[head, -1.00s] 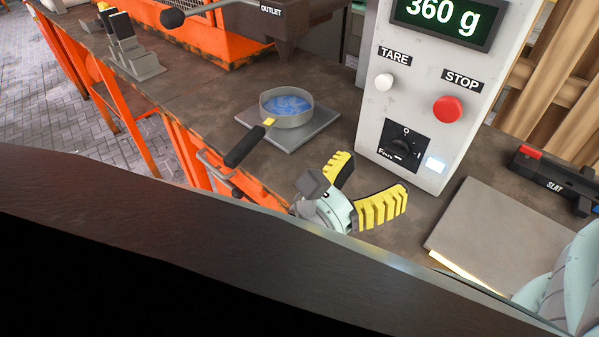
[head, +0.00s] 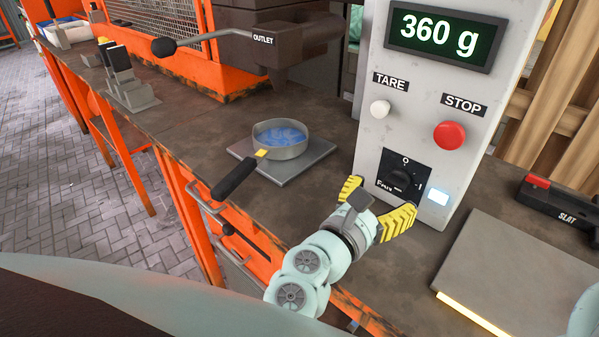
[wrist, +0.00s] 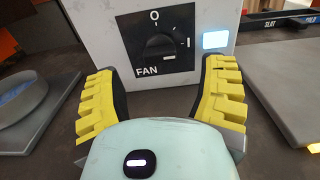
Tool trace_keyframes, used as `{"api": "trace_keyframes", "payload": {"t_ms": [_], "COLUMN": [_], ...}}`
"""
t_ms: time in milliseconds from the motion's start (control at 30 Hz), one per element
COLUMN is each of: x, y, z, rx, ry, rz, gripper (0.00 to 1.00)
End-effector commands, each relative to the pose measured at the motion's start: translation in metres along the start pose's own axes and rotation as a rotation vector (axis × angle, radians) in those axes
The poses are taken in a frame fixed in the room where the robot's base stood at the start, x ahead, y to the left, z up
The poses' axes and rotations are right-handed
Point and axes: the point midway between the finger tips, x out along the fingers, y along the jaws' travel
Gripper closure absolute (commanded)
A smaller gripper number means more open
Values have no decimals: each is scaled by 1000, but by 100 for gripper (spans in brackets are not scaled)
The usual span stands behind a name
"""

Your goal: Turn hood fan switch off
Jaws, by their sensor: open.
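The fan switch (head: 402,179) is a black rotary knob on a black square plate, low on the front of a white control box (head: 375,140). In the wrist view the knob (wrist: 160,46) sits under an "O" mark, with an "I" mark to its right and "FAN" below left. Its pointer seems to lie towards the "I" side. My gripper (head: 379,207) has yellow ribbed fingers, spread open and empty, just in front of the plate. In the wrist view the fingers (wrist: 161,100) stand left and right below the knob, apart from it. A lit pale square (wrist: 216,40) is right of the plate.
Above the plate are a white TARE button (head: 380,108), a red STOP button (head: 449,135) and a display (head: 444,35) reading 360 g. A pan of blue pieces (head: 281,139) stands left on a grey plate. A grey slab (head: 520,270) lies right.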

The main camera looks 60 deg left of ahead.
Motion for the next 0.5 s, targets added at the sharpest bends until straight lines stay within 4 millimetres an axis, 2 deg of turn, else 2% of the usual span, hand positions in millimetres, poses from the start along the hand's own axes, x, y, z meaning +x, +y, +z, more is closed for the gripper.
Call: {"api": "trace_keyframes", "payload": {"t_ms": [200,500], "x": [31,49], "y": [-1,-1], "z": [1,0], "rx": [-1,-2], "ry": [-1,1], "rz": [-7,-4], "gripper": [29,29]}}
